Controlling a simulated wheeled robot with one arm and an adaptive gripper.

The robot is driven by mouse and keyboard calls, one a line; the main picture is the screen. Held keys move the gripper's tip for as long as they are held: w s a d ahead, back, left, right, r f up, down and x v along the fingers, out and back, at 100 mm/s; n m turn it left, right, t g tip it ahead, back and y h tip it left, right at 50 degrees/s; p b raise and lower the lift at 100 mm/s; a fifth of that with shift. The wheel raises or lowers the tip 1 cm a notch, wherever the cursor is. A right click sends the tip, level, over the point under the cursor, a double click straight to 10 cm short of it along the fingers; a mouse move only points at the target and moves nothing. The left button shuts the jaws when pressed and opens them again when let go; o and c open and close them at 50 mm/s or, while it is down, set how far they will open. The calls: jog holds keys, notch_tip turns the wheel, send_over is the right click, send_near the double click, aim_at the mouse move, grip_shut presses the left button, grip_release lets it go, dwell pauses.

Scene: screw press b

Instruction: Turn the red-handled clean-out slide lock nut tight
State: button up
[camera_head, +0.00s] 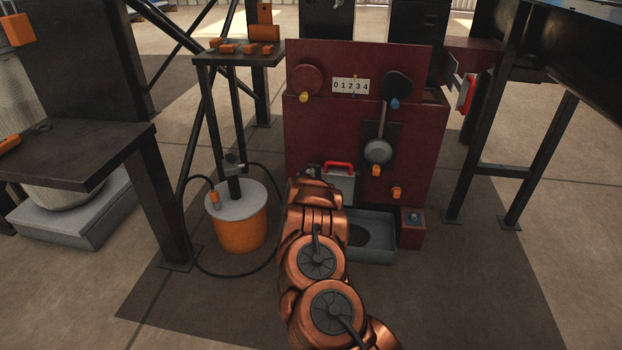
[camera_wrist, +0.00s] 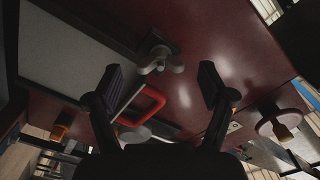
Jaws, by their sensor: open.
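The clean-out slide is a grey plate (camera_head: 343,188) with a red handle (camera_head: 338,164), low on the front of the dark red press. In the wrist view the grey plate (camera_wrist: 62,48) fills the upper left and the red handle (camera_wrist: 150,104) lies below it. A grey lobed lock nut (camera_wrist: 160,58) sits on the red panel beside the plate. My gripper (camera_wrist: 164,84) is open, with its dark fingers spread left and right of the nut in the picture and nothing between them. I cannot tell the remaining distance. In the head view my copper arm hides the gripper.
A grey tray (camera_head: 378,238) stands below the slide, with a small red box (camera_head: 412,226) to its right. An orange bucket (camera_head: 240,228) with a black hose stands left of the arm. A dark table (camera_head: 90,150) is farther left. Open floor lies front right.

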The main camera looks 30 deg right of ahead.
jog(key=v, duration=1.1)
dwell(0.6)
